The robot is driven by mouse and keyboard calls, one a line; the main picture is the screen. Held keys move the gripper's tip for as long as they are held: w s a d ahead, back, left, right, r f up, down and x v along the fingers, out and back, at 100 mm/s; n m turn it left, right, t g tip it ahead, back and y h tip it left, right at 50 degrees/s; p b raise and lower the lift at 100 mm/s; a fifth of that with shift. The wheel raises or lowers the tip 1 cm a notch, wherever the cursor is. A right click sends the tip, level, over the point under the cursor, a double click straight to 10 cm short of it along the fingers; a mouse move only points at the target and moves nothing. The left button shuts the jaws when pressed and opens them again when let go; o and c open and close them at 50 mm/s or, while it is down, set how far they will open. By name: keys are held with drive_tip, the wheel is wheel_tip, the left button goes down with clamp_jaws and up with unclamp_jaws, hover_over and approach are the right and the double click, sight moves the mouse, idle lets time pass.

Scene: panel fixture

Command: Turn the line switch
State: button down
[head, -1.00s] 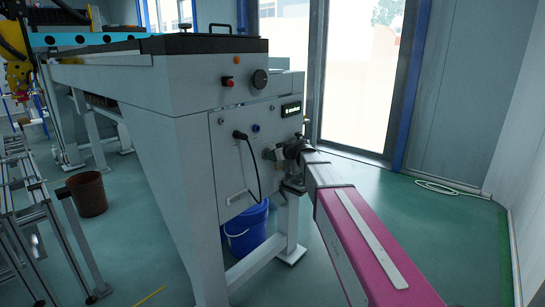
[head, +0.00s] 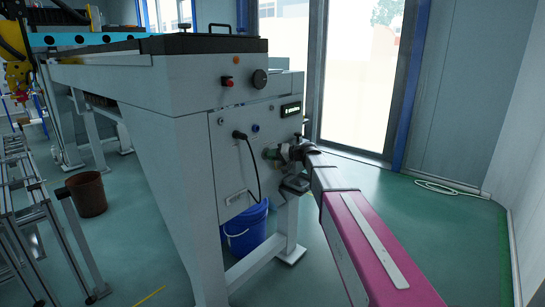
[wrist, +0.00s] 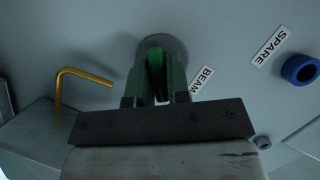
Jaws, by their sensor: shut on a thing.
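My gripper (head: 285,153) is at the lower right of the grey panel's front face in the head view. In the wrist view its green-padded fingers (wrist: 162,75) are shut on a switch knob, which they mostly hide. A round grey base (wrist: 178,43) shows behind the fingertips. A label reading "BEAM" (wrist: 201,83) is beside this base. I see no label reading "LINE", and the knob's angle is hidden.
A "SPARE" label (wrist: 268,47) and a blue ring (wrist: 300,69) are on the panel to the right. A yellow bent rod (wrist: 82,76) is at left. A black plug with cable (head: 240,135) hangs near my gripper. A blue bucket (head: 245,232) stands below.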

drive_tip(key=m+y, duration=0.1)
drive_tip(key=m, duration=0.2)
drive_tip(key=shift+f, duration=0.1)
drive_tip(key=shift+m+y, duration=0.9)
drive_tip(key=shift+m, duration=0.6)
drive_tip(key=c, duration=1.2)
unclamp_jaws()
drive_tip(key=shift+o, duration=0.2)
drive_tip(key=shift+d, duration=0.1)
drive_tip(key=v, duration=1)
drive_tip(key=shift+d, duration=0.35)
drive_tip(key=shift+f, duration=0.1)
